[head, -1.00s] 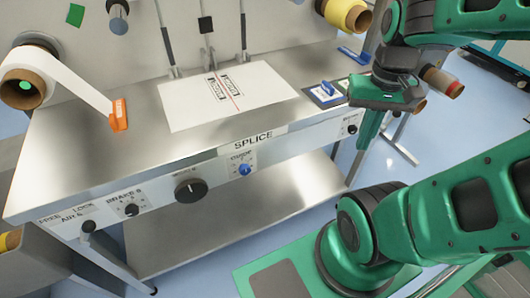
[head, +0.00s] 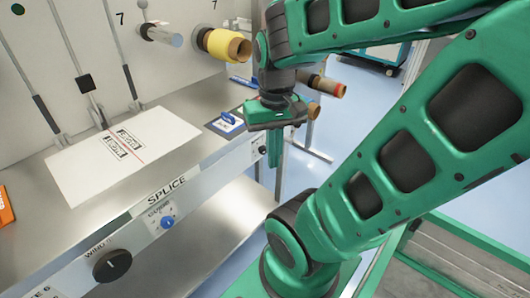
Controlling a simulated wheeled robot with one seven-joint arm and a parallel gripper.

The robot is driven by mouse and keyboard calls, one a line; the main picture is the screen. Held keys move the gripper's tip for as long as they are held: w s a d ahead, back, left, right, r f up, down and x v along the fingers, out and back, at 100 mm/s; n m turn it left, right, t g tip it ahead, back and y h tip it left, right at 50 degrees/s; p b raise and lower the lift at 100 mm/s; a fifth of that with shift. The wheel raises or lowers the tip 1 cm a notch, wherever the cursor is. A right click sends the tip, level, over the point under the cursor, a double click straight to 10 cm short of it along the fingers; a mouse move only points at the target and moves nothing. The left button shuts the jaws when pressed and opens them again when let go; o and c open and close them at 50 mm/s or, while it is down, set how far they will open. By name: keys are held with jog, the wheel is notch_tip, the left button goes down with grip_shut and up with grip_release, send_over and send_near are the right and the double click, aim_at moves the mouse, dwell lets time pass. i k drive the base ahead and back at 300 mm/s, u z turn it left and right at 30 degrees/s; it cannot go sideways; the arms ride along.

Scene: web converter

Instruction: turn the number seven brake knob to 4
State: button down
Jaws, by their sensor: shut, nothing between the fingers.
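A steel bench has a light front panel with several knobs. The large black wind knob (head: 112,265) and a small blue knob (head: 167,222) sit under the SPLICE label. A small dark knob (head: 262,152) shows at the panel's right end beside my gripper; its label and pointer are too small to read, so I cannot tell whether it is the number seven brake knob. My gripper (head: 275,163) points down, shut and empty, just right of that panel end. Whether it touches anything there is unclear.
A white splice sheet (head: 120,150) and a small dark-bordered pad (head: 226,125) with a blue item lie on the bench. A yellow roll (head: 215,43) and cardboard cores (head: 325,87) project near my arm. Open blue floor (head: 365,125) lies to the right.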

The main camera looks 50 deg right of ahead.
aim_at(262, 149)
jog(key=z, duration=1.1)
jog(key=i, duration=0.2)
jog(key=u, duration=1.2)
jog(key=k, duration=1.15)
jog(key=z, duration=1.2)
